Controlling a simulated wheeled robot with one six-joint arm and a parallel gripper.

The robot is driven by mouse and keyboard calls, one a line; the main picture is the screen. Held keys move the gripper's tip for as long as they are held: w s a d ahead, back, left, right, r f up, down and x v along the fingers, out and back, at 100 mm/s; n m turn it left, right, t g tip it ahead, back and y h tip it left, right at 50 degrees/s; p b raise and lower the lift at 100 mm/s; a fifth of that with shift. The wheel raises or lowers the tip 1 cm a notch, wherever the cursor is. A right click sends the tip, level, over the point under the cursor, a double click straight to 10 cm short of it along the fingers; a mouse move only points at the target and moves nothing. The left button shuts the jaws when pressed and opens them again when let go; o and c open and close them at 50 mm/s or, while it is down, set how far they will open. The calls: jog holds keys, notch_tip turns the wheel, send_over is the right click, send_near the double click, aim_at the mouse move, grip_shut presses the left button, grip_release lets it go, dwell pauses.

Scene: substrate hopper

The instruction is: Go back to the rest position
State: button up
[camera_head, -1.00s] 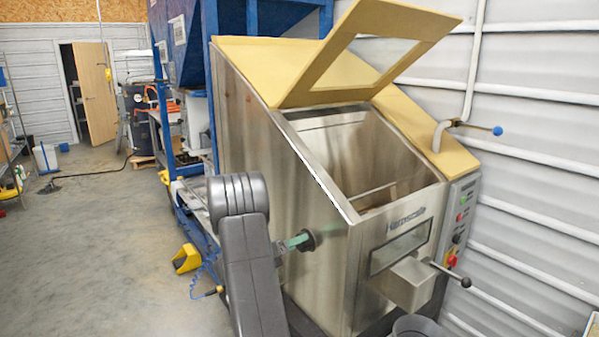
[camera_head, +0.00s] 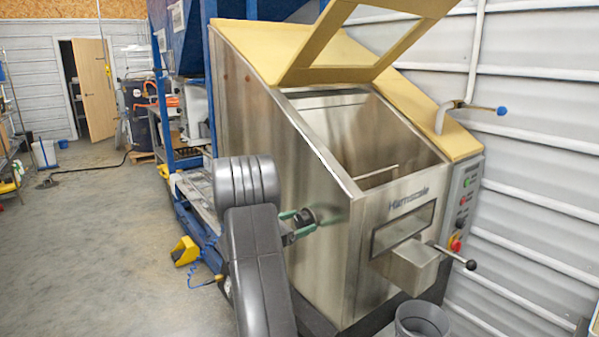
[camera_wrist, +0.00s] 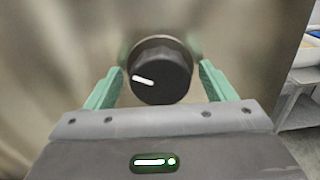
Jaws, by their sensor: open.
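My gripper (camera_head: 298,226) is in front of the left side wall of the steel hopper (camera_head: 330,255). Its two green fingers are spread open on either side of a black knob (camera_head: 306,217) on that wall. In the wrist view my gripper (camera_wrist: 158,88) shows one finger left and one right of the knob (camera_wrist: 160,76), with gaps between; whether either finger touches it is hard to tell. The knob's white mark points to the left and slightly up. My dark arm rises in the lower middle of the head view and hides part of the hopper's base.
The hopper's yellow framed lid (camera_head: 350,45) stands raised over its opening. A lever with a black ball (camera_head: 471,264) sticks out at the front, above a grey bucket (camera_head: 421,320). A yellow pedal (camera_head: 186,250) lies on the floor at left. Open floor (camera_head: 110,240) extends left.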

jog(key=shift+f+m+b, duration=0.15)
jog(key=shift+m+b, duration=0.45)
jog(key=shift+m, duration=0.4)
jog(key=shift+r+v, duration=0.2)
jog(key=shift+v, duration=2.45)
jog(key=shift+d, duration=0.1)
